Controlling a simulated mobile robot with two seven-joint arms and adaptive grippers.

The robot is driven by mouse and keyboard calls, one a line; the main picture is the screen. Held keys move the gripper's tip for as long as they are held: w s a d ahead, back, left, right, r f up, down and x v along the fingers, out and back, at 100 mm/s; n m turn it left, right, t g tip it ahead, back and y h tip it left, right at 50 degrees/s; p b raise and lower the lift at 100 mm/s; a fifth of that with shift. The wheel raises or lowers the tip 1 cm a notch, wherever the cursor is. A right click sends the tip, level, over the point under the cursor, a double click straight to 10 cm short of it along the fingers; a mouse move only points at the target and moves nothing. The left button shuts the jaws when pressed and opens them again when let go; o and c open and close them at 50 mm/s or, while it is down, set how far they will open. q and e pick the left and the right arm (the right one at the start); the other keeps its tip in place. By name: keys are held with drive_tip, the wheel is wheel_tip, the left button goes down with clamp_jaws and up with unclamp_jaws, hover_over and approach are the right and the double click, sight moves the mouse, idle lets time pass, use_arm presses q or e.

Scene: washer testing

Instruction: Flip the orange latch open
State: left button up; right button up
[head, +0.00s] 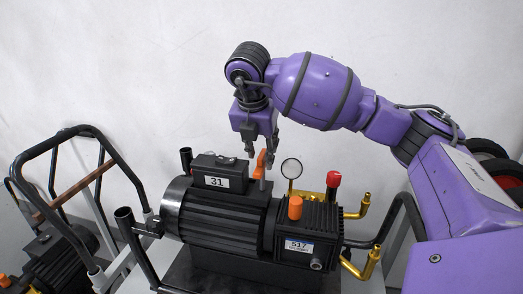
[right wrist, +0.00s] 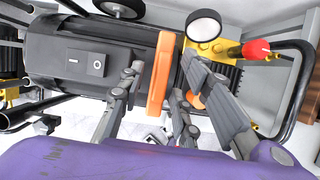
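The orange latch (head: 260,165) stands upright on top of the black pump and motor unit (head: 225,222), beside the box marked 31. In the right wrist view the latch (right wrist: 159,72) shows as an orange bar between the two fingers of my right gripper (right wrist: 163,80). Gaps show on both sides of it, so the fingers look open around it, not closed on it. In the head view my right gripper (head: 261,151) points down from above, right at the latch's top. Whether a finger touches the latch cannot be told. My left gripper is not in view.
A round gauge (head: 291,169), a red-topped knob (head: 333,180) and an orange cap (head: 295,207) stand close to the right of the latch. Brass pipes (head: 365,206) stick out at the right. A cart handle (head: 82,131) rises at the left. Above the unit is free room before the wall.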

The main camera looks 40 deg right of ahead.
drive_tip(key=shift+s+r, duration=0.1)
drive_tip(key=shift+r, duration=0.05)
drive_tip(key=v, duration=1.1)
drive_tip(key=shift+r, duration=0.35)
drive_tip(key=shift+a, duration=0.1)
